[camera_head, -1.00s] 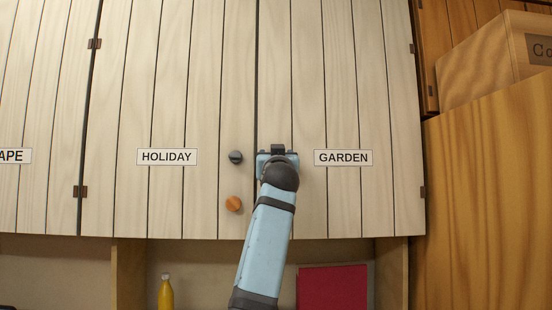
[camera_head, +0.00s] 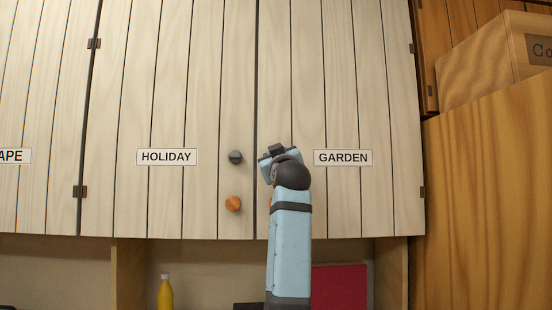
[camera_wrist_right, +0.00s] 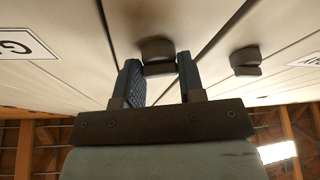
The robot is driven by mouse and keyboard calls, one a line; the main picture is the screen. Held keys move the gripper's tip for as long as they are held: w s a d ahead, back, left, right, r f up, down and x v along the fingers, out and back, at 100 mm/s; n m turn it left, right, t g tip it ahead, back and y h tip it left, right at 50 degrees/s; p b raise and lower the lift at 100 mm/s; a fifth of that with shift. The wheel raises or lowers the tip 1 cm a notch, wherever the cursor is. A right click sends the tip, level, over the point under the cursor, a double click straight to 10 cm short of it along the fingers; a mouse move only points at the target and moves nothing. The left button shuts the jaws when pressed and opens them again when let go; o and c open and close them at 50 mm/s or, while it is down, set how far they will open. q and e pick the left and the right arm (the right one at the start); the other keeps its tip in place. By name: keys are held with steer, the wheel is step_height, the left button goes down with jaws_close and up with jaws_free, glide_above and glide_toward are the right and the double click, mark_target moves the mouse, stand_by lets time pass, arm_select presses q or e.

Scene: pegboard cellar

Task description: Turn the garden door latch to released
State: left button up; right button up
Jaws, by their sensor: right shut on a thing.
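The garden door (camera_head: 355,90) is the pale plank door at the right of the pair, with a GARDEN label (camera_head: 343,157). My right gripper (camera_head: 278,153) is up against its left edge, tilted, and hides its latch in the head view. In the right wrist view, the dark round latch (camera_wrist_right: 157,48) with a raised bar sits between the fingers of my right gripper (camera_wrist_right: 160,82), which is shut on it. The latch's exact angle is hard to tell. My left gripper is in neither view.
The holiday door (camera_head: 180,80) is beside it, with a grey knob (camera_head: 235,157) and an orange knob (camera_head: 233,203). Another orange knob is mostly hidden behind my right arm. Below are a yellow bottle (camera_head: 165,293) and a red panel (camera_head: 340,287). A wooden cabinet (camera_head: 490,200) stands right.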

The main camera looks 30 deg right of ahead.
steer(key=n+y+p, duration=0.1)
steer(key=n+y, duration=0.1)
steer(key=n, duration=0.2)
steer(key=shift+d+r, duration=0.1)
steer(key=shift+d, duration=0.05)
arm_select(q)
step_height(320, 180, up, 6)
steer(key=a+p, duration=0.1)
steer(key=p, duration=0.5)
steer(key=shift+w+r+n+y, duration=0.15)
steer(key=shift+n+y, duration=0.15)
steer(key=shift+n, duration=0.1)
arm_select(e)
steer(key=shift+r+n+g+y, duration=0.1)
steer(key=shift+n+g+y, duration=0.45)
steer(key=shift+n, duration=1.55)
steer(key=shift+f+n+g+y, duration=0.1)
steer(key=shift+n+g+y, duration=0.4)
steer(key=shift+n, duration=1.6)
steer(key=shift+r+n+g+y, duration=0.1)
steer(key=shift+n+g+y, duration=0.15)
steer(key=shift+n+y, duration=1.25)
steer(key=shift+n+h, duration=0.6)
steer(key=shift+h, duration=0.05)
steer(key=o, duration=0.9)
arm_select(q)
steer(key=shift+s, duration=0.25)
arm_select(e)
steer(key=shift+o, duration=0.2)
steer(key=shift+s, duration=0.15)
